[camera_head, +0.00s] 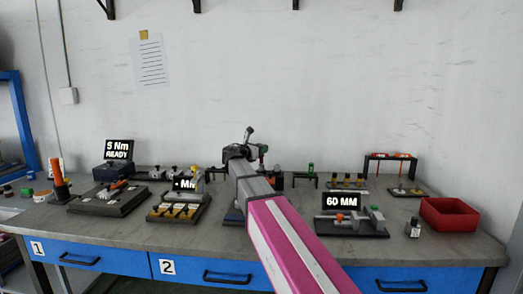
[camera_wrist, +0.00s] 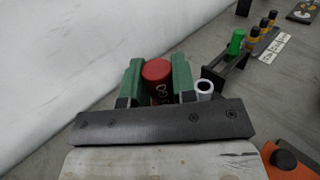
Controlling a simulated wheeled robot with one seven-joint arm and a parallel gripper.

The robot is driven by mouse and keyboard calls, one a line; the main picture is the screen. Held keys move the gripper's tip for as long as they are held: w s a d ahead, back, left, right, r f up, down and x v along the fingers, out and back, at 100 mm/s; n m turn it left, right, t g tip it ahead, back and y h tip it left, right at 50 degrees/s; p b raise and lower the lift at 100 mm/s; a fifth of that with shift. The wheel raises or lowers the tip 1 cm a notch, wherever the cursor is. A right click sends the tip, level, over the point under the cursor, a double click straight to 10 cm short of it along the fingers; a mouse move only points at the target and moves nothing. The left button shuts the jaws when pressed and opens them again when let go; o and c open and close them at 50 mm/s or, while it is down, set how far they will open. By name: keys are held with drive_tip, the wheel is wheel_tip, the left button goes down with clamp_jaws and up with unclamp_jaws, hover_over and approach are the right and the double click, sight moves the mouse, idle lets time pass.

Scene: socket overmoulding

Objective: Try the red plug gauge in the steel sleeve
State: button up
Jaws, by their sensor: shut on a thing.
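My gripper (camera_wrist: 157,80) has green fingers, one on each side of the red plug gauge (camera_wrist: 157,69), and is shut on it. The gauge's round red end faces the camera; a darker part with pale marks shows below it, and its far end is hidden. A pale hollow ring (camera_wrist: 204,87), which looks like the steel sleeve, shows just right of the right finger; the red gauge is apart from it in the picture. In the head view my gripper (camera_head: 240,151) is above the back middle of the bench, and I cannot make out the red gauge or the sleeve there.
A dark rack (camera_wrist: 228,66) with a green gauge (camera_wrist: 236,42) stands right of my gripper. Several black-and-yellow pieces (camera_wrist: 263,29) stand beyond it. A 60 MM fixture (camera_head: 350,222) and a red bin (camera_head: 449,214) are on the bench's right side.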

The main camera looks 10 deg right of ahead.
drive_tip(key=shift+f, duration=0.45)
idle(0.8)
drive_tip(key=shift+r, duration=0.5)
idle(0.7)
drive_tip(key=shift+r, duration=2.45)
